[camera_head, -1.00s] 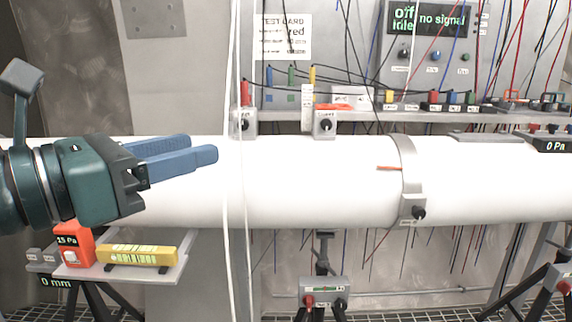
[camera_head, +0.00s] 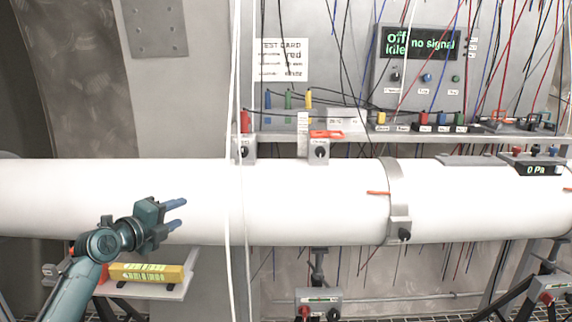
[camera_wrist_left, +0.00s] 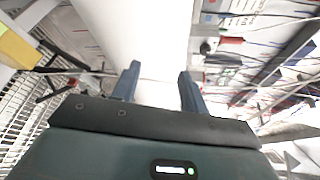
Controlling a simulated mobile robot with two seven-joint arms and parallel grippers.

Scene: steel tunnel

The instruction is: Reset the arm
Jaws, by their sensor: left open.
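My left gripper (camera_head: 177,214) is at the left of the head view, in front of the large white pipe (camera_head: 300,205). Its two blue fingers are apart with nothing between them, pointing right. In the left wrist view the open fingers (camera_wrist_left: 157,88) show against the white pipe (camera_wrist_left: 145,35). I cannot tell from the pictures whether the fingers touch the pipe. My right gripper is not in view.
A yellow level (camera_head: 147,272) lies on a small shelf (camera_head: 170,291) just below my left arm. White vertical cords (camera_head: 233,120) hang right of the gripper. Clamps (camera_head: 399,200) ring the pipe. A control panel (camera_head: 420,60) with many wires is behind.

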